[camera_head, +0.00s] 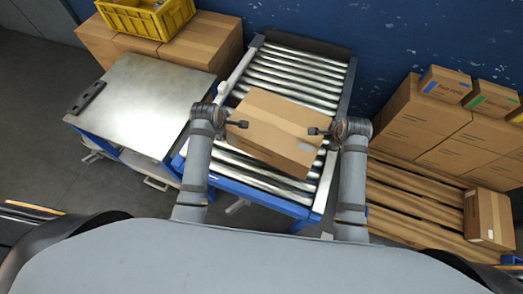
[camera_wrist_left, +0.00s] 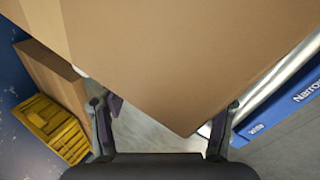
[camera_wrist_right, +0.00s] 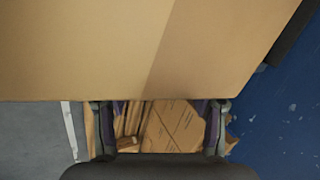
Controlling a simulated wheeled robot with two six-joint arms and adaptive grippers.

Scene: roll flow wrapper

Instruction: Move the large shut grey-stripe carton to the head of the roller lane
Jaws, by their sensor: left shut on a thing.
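The large shut brown carton (camera_head: 275,122) is between my two grippers, over the roller lane (camera_head: 285,75). It is turned at an angle to the lane. A small pale patch shows on its near side; I cannot make out a grey stripe. I cannot tell whether it touches the rollers. My left gripper (camera_head: 240,124) is shut on the carton at its left side. My right gripper (camera_head: 315,131) is against its right side, its fingers wide apart. The carton (camera_wrist_left: 180,60) fills much of the left wrist view and the top of the right wrist view (camera_wrist_right: 120,50).
A steel-topped table (camera_head: 145,100) stands left of the lane. Behind it, a yellow crate (camera_head: 150,17) sits on cartons. At right, a pallet (camera_head: 400,190) bears stacked cartons (camera_head: 430,120) and a smaller carton (camera_head: 490,218). A blue wall (camera_head: 400,30) closes the back.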

